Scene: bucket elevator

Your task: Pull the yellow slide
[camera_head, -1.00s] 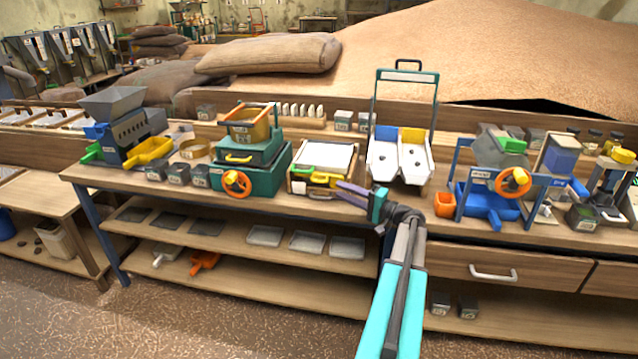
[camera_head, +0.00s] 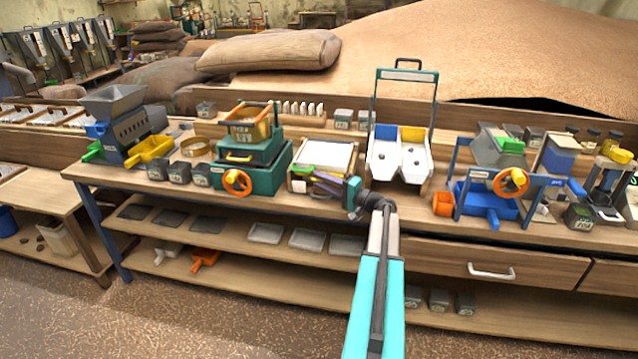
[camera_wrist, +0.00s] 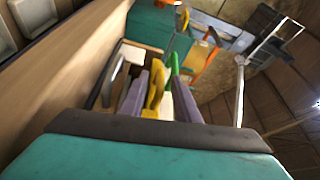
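A small wooden box (camera_head: 296,186) with a white top stands mid-bench, with a green piece and a yellow slide on its front. In the head view my gripper (camera_head: 318,184) covers most of this front. In the wrist view the yellow slide (camera_wrist: 155,92) shows between my two purple fingers (camera_wrist: 160,98), close to the left one. The fingers look apart, with a gap on the right side. I cannot tell whether either touches the slide. A green piece (camera_wrist: 175,64) lies just beyond it.
A teal box (camera_head: 262,178) with an orange wheel stands left of the wooden box. A blue-and-yellow double tray (camera_head: 400,160) in a tall frame stands close on the right. The bench front edge and a shelf with shallow trays (camera_head: 306,239) lie below.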

